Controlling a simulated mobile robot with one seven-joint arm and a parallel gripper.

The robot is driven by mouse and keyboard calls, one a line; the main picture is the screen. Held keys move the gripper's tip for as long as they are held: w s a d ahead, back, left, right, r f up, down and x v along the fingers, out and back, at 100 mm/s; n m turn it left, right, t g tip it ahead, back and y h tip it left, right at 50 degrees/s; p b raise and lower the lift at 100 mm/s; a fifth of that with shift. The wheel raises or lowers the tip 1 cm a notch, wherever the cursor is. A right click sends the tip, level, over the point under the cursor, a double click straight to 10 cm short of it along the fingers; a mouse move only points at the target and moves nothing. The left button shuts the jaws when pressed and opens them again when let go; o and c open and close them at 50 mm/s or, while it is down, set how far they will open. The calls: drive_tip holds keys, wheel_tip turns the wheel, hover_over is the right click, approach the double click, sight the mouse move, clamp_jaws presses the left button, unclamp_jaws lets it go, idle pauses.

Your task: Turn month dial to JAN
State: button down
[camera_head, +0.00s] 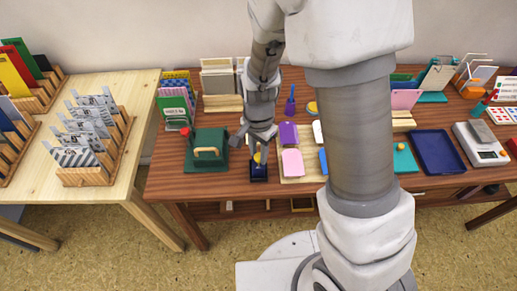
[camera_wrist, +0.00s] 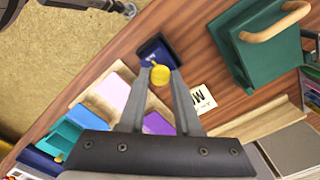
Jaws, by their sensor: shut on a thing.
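The month dial is a small dark blue block (camera_wrist: 153,50) with a yellow knob (camera_wrist: 160,75) on it. In the head view, the dark blue block (camera_head: 258,173) stands near the table's front edge, and the yellow part (camera_head: 257,158) shows just above it. My gripper (camera_wrist: 160,70) reaches down from above and is shut on the yellow knob. In the head view, my gripper (camera_head: 258,157) hides part of the dial. Pale marks on the block are too small to read, so the month set cannot be told.
A green box with a wooden handle (camera_head: 205,147) stands close on the left. Purple (camera_head: 288,133) and pink (camera_head: 292,162) pads lie close on the right. A white card with dark letters (camera_wrist: 201,98) lies beside the dial. The table's front edge is near.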

sight(258, 156)
drive_tip(key=shift+m, duration=0.3)
drive_tip(key=c, duration=0.6)
unclamp_jaws()
wheel_tip(258, 156, up, 18)
drive_tip(key=p, duration=0.3)
drive_tip(key=shift+f+p, duration=0.25)
drive_tip(key=shift+p, duration=0.1)
drive_tip(key=s+d+r+n+t, duration=0.5)
drive_tip(key=s+d+r+n, duration=0.4)
drive_tip(key=s+r, duration=0.3)
drive_tip(key=shift+d+r+n+t+p, duration=0.3)
drive_tip(key=shift+d+r+p, duration=0.1)
drive_tip(key=shift+d+r, duration=0.35)
